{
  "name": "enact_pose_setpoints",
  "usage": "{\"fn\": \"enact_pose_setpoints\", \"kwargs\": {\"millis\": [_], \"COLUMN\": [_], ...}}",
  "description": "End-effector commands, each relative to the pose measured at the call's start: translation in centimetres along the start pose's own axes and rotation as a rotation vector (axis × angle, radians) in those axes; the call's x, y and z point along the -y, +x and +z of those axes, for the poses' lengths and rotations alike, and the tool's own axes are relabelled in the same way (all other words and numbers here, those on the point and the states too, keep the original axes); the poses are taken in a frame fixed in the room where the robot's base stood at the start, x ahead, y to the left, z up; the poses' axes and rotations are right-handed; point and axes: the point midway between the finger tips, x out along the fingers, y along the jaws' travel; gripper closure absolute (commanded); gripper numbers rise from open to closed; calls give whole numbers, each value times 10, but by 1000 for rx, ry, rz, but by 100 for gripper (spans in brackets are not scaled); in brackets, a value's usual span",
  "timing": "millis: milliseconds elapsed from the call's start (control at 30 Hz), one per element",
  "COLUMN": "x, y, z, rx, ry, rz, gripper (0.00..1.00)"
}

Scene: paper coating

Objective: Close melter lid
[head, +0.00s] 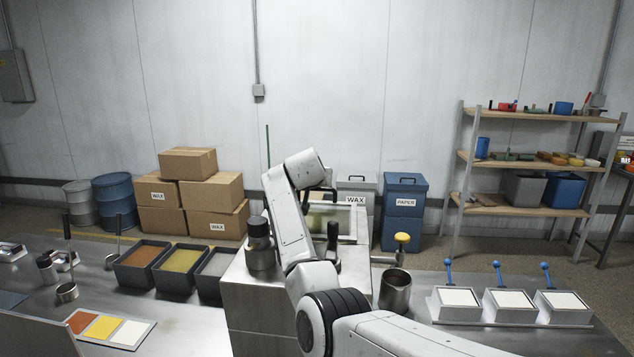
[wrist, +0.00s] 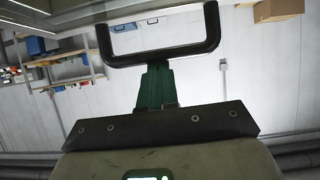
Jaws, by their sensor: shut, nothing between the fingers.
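The melter (head: 262,305) is the pale grey box at the middle of the bench in the head view, partly hidden by my arm. A light-framed panel (head: 350,222), which looks like its lid standing raised, shows behind my arm. In the wrist view, my gripper (wrist: 157,70) has its green fingers shut together and empty. A black U-shaped handle (wrist: 165,55), apparently the lid's, lies right at the fingertips. I cannot tell whether they touch. My arm hides most of the gripper in the head view.
A dark-topped cylinder (head: 260,245) stands on the melter's left side. A metal pot (head: 396,290) stands to its right. Trays of wax (head: 180,262) lie left, and several white blocks with blue-knobbed levers (head: 508,306) right. Boxes and shelves stand behind.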

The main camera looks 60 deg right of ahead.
Motion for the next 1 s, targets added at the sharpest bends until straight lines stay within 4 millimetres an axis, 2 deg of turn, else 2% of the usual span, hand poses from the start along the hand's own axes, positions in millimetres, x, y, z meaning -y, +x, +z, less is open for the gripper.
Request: {"fn": "enact_pose_setpoints", "kwargs": {"millis": [233,533,567,800,1000], "x": [0,-5,-4,-4,-4], "y": [-3,-24,-26,-69,-96], "z": [-6,-43,-38,-58,-72], "rx": [-1,-1,-3,-5,-3], "ry": [1,-1,-1,1,-1], "rz": [0,-5,-6,-7,-6], "gripper": [100,100,100,100,100]}}
